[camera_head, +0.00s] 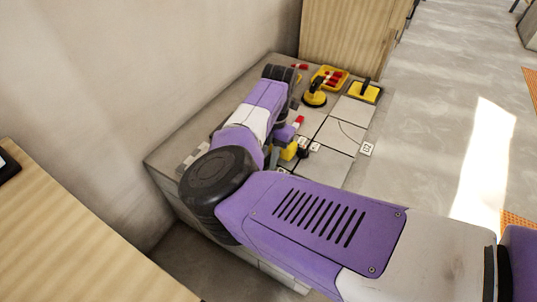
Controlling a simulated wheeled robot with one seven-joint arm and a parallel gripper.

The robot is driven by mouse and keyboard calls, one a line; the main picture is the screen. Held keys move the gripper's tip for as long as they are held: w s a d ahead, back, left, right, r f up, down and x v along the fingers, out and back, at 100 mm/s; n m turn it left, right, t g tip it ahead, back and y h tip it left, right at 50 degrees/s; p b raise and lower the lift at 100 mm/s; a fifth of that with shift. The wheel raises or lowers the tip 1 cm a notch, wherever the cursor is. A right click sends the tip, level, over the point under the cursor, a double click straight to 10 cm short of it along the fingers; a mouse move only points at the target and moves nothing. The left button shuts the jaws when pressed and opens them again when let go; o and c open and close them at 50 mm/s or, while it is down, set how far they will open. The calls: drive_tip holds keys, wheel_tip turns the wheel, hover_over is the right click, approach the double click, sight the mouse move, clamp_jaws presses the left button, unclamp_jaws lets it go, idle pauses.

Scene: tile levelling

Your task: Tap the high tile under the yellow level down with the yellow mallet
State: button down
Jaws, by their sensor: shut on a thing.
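My gripper (276,156) is small in view at the end of my purple arm, low over the tiled platform, and my arm hides much of it. It is shut on a yellow thing with dark parts, which looks like the yellow mallet (289,151). The mallet is close over the tiles; I cannot tell whether it touches one. Pale grey tiles (333,162) lie to its right, some with small number tags. I cannot make out the yellow level or which tile is high; my arm covers the left part of the tile area.
At the platform's back are a yellow tray (338,71) with red pieces, a yellow suction lifter (314,98) and a yellow float (364,92). A wall is on the left and a wooden cabinet (345,32) behind. A wooden top (70,235) is front left. Open floor is right.

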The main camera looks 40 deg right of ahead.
wheel_tip(320, 180, up, 7)
drive_tip(key=p, duration=0.5)
drive_tip(key=shift+f, duration=0.35)
idle(1.2)
